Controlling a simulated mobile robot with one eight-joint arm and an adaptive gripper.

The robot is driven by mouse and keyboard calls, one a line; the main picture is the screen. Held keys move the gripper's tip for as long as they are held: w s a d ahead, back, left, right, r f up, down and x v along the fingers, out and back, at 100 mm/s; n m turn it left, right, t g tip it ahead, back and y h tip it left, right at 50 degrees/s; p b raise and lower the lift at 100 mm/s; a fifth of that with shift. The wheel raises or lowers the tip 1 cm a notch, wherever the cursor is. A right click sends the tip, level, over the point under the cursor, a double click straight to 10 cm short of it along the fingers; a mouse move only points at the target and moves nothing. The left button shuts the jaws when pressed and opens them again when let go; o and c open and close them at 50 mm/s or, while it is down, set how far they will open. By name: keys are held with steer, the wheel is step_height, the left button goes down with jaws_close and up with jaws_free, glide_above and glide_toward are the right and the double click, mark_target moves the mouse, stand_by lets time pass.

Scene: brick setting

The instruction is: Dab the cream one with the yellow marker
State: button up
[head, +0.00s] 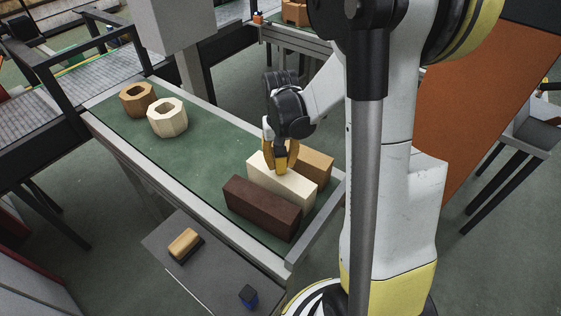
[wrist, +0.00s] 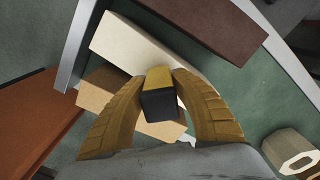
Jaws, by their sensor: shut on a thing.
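My gripper (head: 280,158) is shut on the yellow marker, a small black block with a yellow face (wrist: 160,78), between its yellow fingers in the wrist view. The cream block (head: 280,184) lies long on the green table, between a dark brown block (head: 262,208) and a tan block (head: 312,165). The marker is over the cream block's top; I cannot tell whether it touches. In the wrist view the cream block (wrist: 125,45) runs behind the marker. A cream octagonal ring (head: 167,118) stands at the table's far left, beside a brown one (head: 137,98).
The green table (head: 205,155) is clear between the rings and the blocks. A grey surface (head: 215,272) in front holds a wooden-topped piece (head: 184,243) and a small dark blue piece (head: 248,295). A grey post (head: 190,75) rises behind the table.

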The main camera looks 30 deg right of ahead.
steer(key=shift+r, duration=0.2)
steer(key=shift+c, duration=0.6)
steer(key=shift+r+p, duration=2.5)
steer(key=shift+r, duration=0.85)
